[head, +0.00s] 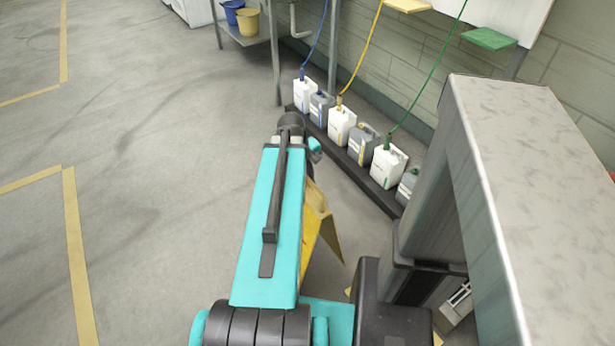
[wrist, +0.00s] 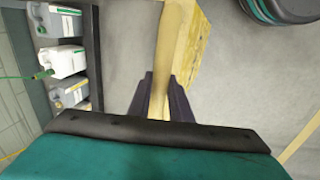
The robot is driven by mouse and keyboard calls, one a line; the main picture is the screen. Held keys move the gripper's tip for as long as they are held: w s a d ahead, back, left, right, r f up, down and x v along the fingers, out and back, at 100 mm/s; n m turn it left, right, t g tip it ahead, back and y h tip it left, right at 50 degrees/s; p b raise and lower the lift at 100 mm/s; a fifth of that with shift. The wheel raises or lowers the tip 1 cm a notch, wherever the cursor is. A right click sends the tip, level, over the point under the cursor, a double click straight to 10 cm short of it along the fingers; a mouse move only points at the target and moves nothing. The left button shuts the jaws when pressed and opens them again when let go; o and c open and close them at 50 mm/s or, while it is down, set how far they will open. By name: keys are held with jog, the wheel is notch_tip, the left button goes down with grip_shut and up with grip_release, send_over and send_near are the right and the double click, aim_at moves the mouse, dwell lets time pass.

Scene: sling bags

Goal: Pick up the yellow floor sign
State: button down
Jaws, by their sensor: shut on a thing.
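The yellow floor sign (head: 318,225) shows in the head view behind and to the right of my teal arm, partly hidden by it. In the wrist view the sign (wrist: 188,50) runs up from my gripper (wrist: 160,100), and its tan edge lies between the two dark fingers. My gripper is shut on the sign. In the head view the gripper itself is hidden behind my arm. I cannot tell whether the sign touches the floor.
White and grey jugs (head: 341,124) stand on a dark low rack (head: 352,170) along the wall, with coloured hoses above. A large grey metal cabinet (head: 530,150) is close on the right. A blue bucket and a yellow bucket (head: 248,21) sit at the back. Floor on the left is clear.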

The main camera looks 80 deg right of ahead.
jog(key=shift+a+r, duration=0.1)
jog(key=shift+a, duration=0.25)
dwell(0.5)
jog(key=shift+w, duration=0.1)
